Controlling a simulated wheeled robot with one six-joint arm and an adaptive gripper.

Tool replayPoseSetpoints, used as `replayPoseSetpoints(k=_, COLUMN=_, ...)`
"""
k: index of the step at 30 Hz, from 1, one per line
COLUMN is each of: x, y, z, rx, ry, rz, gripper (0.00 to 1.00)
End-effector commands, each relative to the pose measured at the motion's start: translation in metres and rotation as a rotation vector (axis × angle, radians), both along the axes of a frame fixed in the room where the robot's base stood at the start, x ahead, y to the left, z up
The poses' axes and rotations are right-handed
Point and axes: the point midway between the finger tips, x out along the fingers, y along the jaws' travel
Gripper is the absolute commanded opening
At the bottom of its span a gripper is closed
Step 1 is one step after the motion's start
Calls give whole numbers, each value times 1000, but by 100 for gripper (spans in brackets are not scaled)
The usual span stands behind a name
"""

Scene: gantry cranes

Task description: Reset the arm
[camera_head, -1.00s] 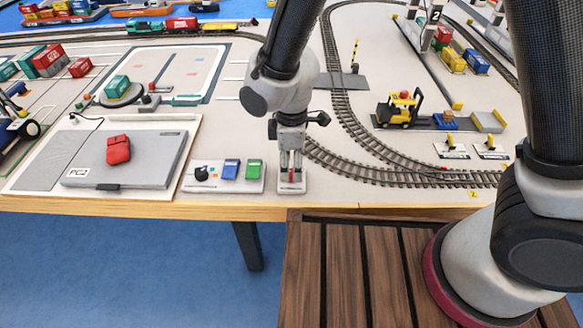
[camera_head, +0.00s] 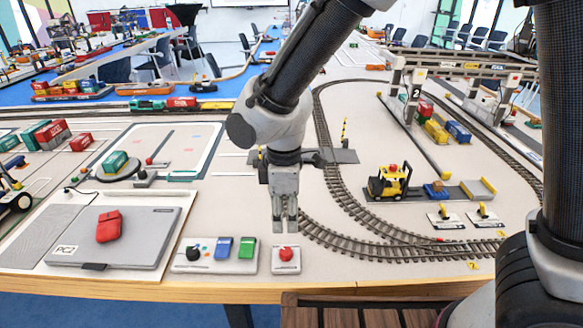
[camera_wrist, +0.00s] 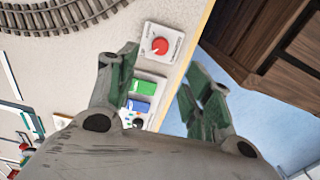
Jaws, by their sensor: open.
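My gripper (camera_head: 284,224) hangs fingers-down over the table (camera_head: 330,264), above and just behind a small white box with a red button (camera_head: 286,255). Its fingers are apart with nothing between them. In the wrist view my open gripper (camera_wrist: 163,92) shows green-tinted fingers, and the red button (camera_wrist: 160,46) lies beyond their tips. A white panel (camera_head: 215,255) with a black knob, a blue switch and a green switch sits left of the button box. Part of this panel shows between the fingers in the wrist view (camera_wrist: 145,96).
A grey laptop-like case (camera_head: 150,232) marked PC2 carries a red mouse-shaped object (camera_head: 108,226) at left. Curved rail track (camera_head: 350,200) runs right of my gripper. A yellow forklift (camera_head: 390,182) and gantry cranes (camera_head: 405,95) stand further right. A wooden slatted surface (camera_head: 345,312) lies in front.

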Motion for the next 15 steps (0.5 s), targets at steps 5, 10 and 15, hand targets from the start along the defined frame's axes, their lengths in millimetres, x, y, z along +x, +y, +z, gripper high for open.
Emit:
replayPoseSetpoints(k=5, x=-4, y=-7, z=-1, rx=-29, ry=14, rz=-88, gripper=50)
replayPoseSetpoints(k=10, x=-21, y=-66, z=19, rx=-119, ry=47, rz=-331, gripper=50)
replayPoseSetpoints(k=15, x=-8, y=-136, z=64, rx=-86, ry=36, rz=-609, gripper=50)
